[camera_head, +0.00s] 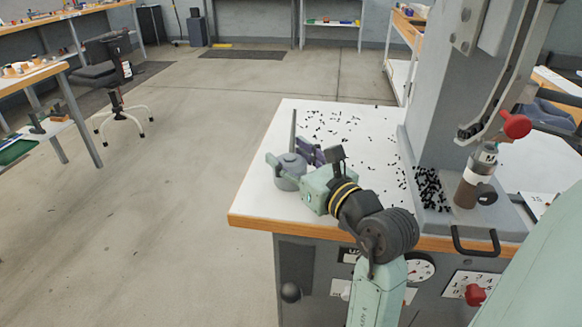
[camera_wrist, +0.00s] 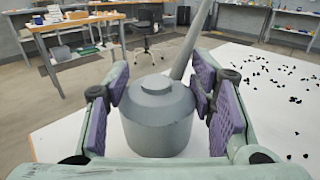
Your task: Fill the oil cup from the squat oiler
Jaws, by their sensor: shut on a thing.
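The squat oiler (camera_head: 288,172) is a grey, low round can with a sloped top and a long thin spout rising from it. It is at the left part of the white bench top. In the wrist view the oiler (camera_wrist: 158,118) stands upright between the purple pads of my gripper (camera_wrist: 160,108), with its spout pointing up and right. My gripper (camera_head: 305,165) is shut on the oiler from the right side. The oil cup cannot be made out for certain in either view.
Small black eyelets (camera_head: 430,185) lie scattered over the top. A chair (camera_head: 105,75) stands far left.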

